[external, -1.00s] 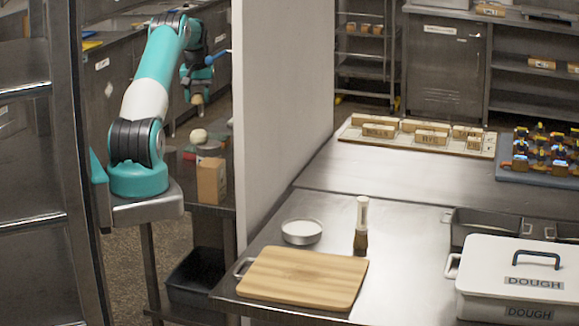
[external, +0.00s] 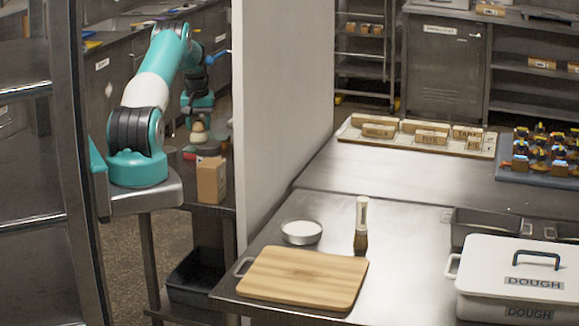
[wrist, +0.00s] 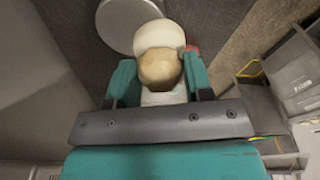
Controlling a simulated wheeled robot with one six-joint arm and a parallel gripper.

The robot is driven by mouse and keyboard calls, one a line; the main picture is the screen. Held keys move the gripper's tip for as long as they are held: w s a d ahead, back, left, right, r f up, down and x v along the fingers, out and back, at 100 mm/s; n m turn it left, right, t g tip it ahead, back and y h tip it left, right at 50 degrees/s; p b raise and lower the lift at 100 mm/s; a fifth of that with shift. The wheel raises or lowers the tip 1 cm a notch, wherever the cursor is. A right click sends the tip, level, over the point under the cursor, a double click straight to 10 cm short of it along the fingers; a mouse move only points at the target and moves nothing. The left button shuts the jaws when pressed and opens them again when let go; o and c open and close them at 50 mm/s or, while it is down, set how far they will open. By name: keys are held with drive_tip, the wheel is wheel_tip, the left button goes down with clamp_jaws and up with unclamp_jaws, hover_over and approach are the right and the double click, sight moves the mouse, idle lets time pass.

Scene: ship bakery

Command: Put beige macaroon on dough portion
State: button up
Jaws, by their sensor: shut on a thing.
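My gripper (external: 198,110) points down above the side table at the left. It is shut on the beige macaroon (wrist: 160,68), which also shows as a small tan shape in the external view (external: 198,126). The pale, rounded dough portion (external: 198,137) lies directly below the macaroon. In the wrist view the dough portion (wrist: 158,34) shows just beyond the macaroon, partly hidden by it. I cannot tell whether the two touch.
A cardboard-coloured box (external: 211,180) stands in front of the dough portion on the side table. A round grey disc (wrist: 122,24) lies beside the dough portion. A tall pale wall (external: 283,100) rises just right of the side table.

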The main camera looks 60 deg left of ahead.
sight(198, 125)
drive_tip(key=o, duration=0.7)
drive_tip(key=shift+r, duration=0.1)
wheel_tip(198, 125, up, 12)
drive_tip(key=d+b, duration=0.1)
drive_tip(key=b, duration=0.2)
drive_tip(key=shift+s+d, duration=0.15)
drive_tip(key=shift+s, duration=0.15)
